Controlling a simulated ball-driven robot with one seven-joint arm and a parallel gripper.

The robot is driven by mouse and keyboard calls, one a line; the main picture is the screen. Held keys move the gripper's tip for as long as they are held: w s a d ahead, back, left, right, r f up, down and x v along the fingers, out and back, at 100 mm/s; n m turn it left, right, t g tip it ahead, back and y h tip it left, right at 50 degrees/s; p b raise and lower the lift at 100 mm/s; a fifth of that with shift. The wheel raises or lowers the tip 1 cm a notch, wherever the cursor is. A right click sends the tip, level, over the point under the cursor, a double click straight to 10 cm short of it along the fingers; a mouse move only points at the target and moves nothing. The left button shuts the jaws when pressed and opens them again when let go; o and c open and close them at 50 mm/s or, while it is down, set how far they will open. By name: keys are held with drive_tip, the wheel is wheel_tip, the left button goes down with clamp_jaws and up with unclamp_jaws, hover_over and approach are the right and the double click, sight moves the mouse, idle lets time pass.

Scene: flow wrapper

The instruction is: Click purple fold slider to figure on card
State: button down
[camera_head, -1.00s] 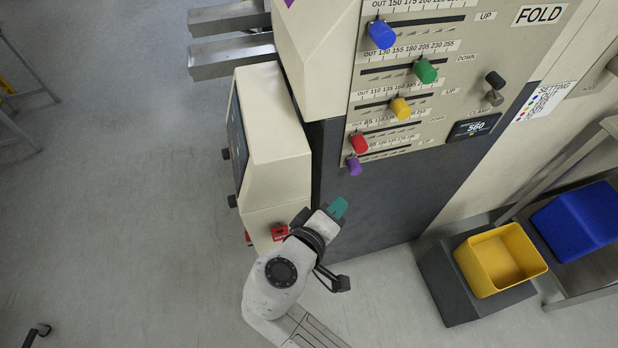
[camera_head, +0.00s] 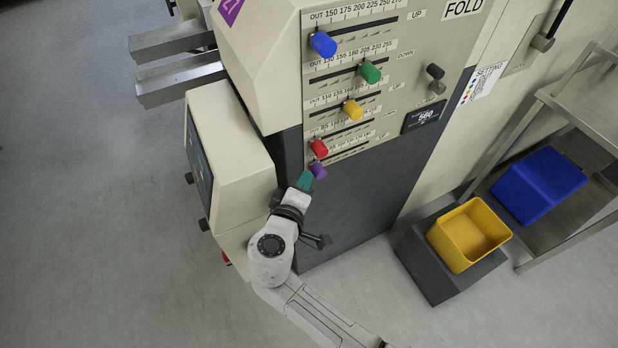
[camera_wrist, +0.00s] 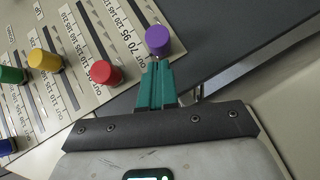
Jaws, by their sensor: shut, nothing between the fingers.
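The purple slider (camera_head: 318,170) is the lowest knob on the fold panel, at the left end of its slot by the OUT mark. It also shows in the wrist view (camera_wrist: 158,40), right in front of my fingertips. My gripper (camera_head: 305,181) has teal fingers, shut and empty, just below and left of the purple knob. In the wrist view the tips (camera_wrist: 157,68) lie very close to the knob; I cannot tell whether they touch it. The setting card (camera_head: 483,82) with coloured dots hangs right of the panel; its figures are too small to read.
Above the purple knob sit red (camera_head: 319,147), yellow (camera_head: 353,110), green (camera_head: 370,72) and blue (camera_head: 322,43) sliders. A display (camera_head: 422,114) reads 560. A cream housing (camera_head: 230,150) juts out left of my gripper. Yellow (camera_head: 468,236) and blue (camera_head: 540,187) bins stand right.

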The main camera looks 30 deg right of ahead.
sight(324, 176)
drive_tip(key=shift+d+f, duration=0.3)
drive_tip(key=shift+d, duration=0.35)
drive_tip(key=shift+d, duration=0.1)
drive_tip(key=d, duration=0.3)
drive_tip(key=shift+d, duration=0.3)
